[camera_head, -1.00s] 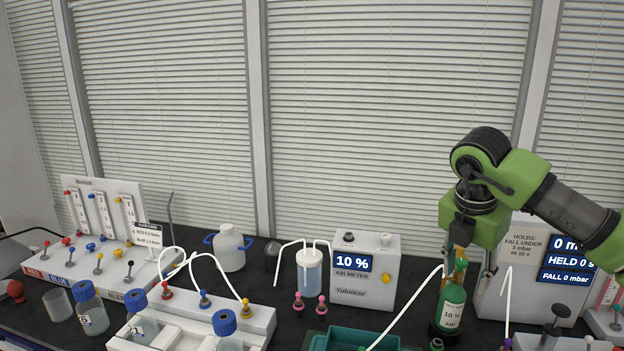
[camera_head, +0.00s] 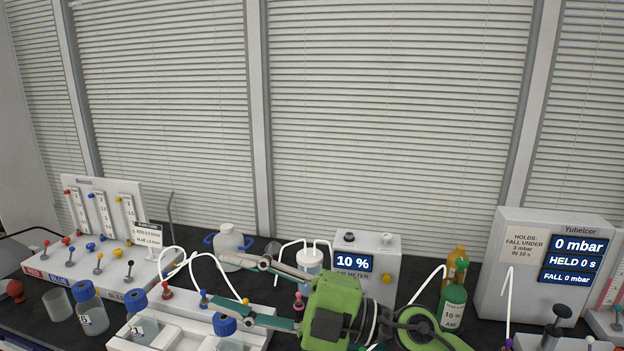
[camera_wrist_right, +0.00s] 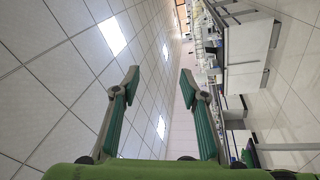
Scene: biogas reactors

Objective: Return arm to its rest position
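My right gripper (camera_head: 254,292) is low in the middle of the head view, pointing left in front of the air meter and the bubbling bottle. Its two fingers are spread wide with nothing between them. In the right wrist view the open fingers (camera_wrist_right: 157,82) frame only the ceiling and a far part of the room. My left gripper does not show in the head view. The green gas bottle (camera_head: 452,306), labelled 10 %, stands upright on the bench right of my right arm, apart from the gripper.
The air meter (camera_head: 385,288) reads 10 %. A pressure tester (camera_head: 527,250) at the right reads 0 mbar. A flow panel (camera_head: 88,203) and blue-capped bottles (camera_head: 93,315) stand at the left. A white jug (camera_head: 229,238) is behind the gripper. Space above the bench is clear.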

